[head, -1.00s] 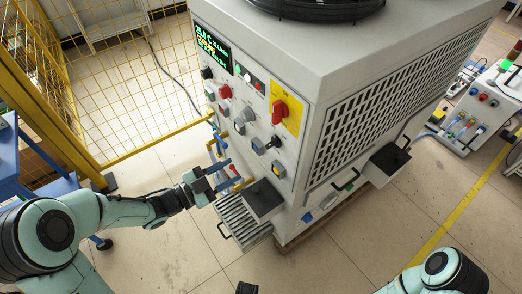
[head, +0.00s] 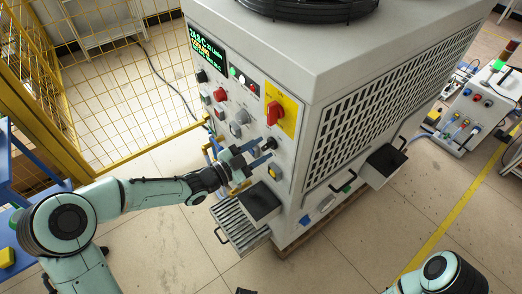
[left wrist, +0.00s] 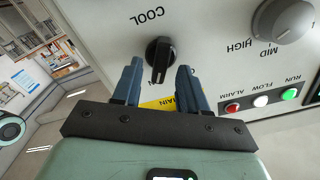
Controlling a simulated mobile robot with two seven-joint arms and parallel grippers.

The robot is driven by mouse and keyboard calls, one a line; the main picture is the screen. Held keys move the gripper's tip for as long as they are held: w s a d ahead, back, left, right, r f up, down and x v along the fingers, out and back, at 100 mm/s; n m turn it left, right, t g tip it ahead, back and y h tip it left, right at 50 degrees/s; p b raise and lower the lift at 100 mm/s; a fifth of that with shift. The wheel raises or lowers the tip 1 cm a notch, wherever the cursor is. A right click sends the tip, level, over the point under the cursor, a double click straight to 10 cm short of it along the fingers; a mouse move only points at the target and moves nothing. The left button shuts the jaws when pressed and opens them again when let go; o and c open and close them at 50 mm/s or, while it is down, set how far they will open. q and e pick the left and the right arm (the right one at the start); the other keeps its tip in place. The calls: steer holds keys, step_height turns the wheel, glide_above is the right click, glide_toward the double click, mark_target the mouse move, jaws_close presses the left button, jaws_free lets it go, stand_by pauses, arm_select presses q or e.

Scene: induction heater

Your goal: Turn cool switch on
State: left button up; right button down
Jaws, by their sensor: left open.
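The cool switch is a black knob (left wrist: 159,58) beside the word COOL on the grey panel in the left wrist view. In the head view the black knob (head: 270,143) is on the front of the heater cabinet (head: 310,60). My left gripper (left wrist: 159,67) is open, with one blue finger on each side of the knob. Whether the fingers touch it cannot be told. In the head view my left gripper (head: 250,154) is close to the panel at the knob. My right arm (head: 440,277) shows at the lower right; its gripper is not clearly seen.
A red rotary switch on a yellow plate (head: 287,112) is just above. A grey HIGH/MID knob (left wrist: 283,17) and several indicator lights (left wrist: 261,101) are close by in the left wrist view. A slatted tray (head: 238,222) and black box (head: 260,200) jut out below.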

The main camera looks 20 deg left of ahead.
arm_select(q)
steer(key=shift+w+d, duration=0.3)
steer(key=shift+w, duration=0.05)
jaws_close()
steer(key=n+p, duration=0.3)
steer(key=shift+a+r+p, duration=0.1)
steer(key=shift+r+p, duration=0.15)
steer(key=shift+p, duration=0.05)
steer(key=shift+w+f+n+p, duration=0.1)
steer(key=shift+f+n+p, duration=0.05)
steer(key=shift+n+p, duration=0.3)
arm_select(e)
steer(key=r, duration=0.1)
steer(key=s+r, duration=0.1)
steer(key=r, duration=0.1)
steer(key=shift+s+r+g, duration=0.15)
steer(key=shift+s+g, duration=0.15)
steer(key=shift+g, duration=0.1)
